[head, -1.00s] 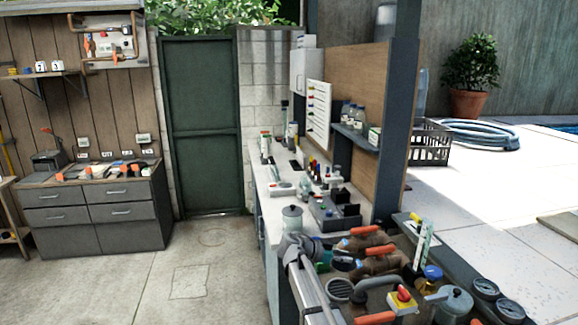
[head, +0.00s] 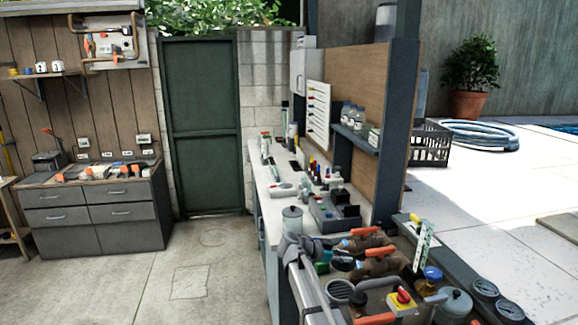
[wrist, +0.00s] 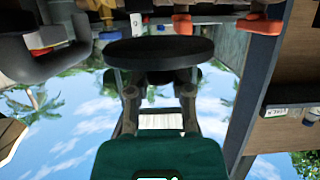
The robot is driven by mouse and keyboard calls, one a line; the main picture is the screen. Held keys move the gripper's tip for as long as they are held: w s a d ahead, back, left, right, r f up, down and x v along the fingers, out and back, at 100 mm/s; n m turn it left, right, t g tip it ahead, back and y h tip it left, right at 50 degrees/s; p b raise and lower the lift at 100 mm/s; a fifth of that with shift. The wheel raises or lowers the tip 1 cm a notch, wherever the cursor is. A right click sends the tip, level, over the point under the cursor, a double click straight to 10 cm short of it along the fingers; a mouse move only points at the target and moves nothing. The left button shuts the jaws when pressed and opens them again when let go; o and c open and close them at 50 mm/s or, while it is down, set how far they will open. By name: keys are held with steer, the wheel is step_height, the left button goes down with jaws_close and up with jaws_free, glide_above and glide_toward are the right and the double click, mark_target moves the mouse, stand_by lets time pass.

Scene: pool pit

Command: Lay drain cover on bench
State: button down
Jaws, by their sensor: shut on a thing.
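The drain cover is a dark round disc (wrist: 158,52) in the wrist view, seen nearly edge-on and wider than my fingers. My gripper (wrist: 158,84) is shut on it, one finger at each side, with my green gripper body below in the picture. In the head view my gripper (head: 345,264) is small and partly hidden, near the pipework at the bottom centre. A long counter (head: 264,200) with a light top runs back from there. A grey drawer bench (head: 97,215) stands at the left; I cannot tell which is the task's bench.
Valves with orange handles (head: 372,246), a yellow-and-red switch (head: 402,300), a lidded pot (head: 455,304) and gauges (head: 485,288) crowd the bottom right. A round grey grate (head: 340,291) shows near my arm. Tools and bottles cover much of the counter. The left floor (head: 190,282) is clear.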

steer(key=shift+r+p, duration=2.4)
steer(key=shift+r, duration=0.4)
step_height(320, 180, down, 7)
steer(key=b, duration=0.7)
steer(key=shift+f, duration=0.15)
steer(key=shift+r, duration=0.2)
step_height(320, 180, up, 7)
steer(key=p, duration=0.7)
step_height(320, 180, down, 7)
steer(key=b, duration=0.7)
steer(key=shift+f, duration=0.2)
steer(key=shift+r, duration=0.2)
step_height(320, 180, up, 7)
steer(key=p, duration=0.7)
steer(key=shift+f, duration=0.1)
step_height(320, 180, down, 7)
steer(key=b, duration=0.7)
steer(key=shift+f, duration=0.1)
steer(key=shift+r, duration=0.2)
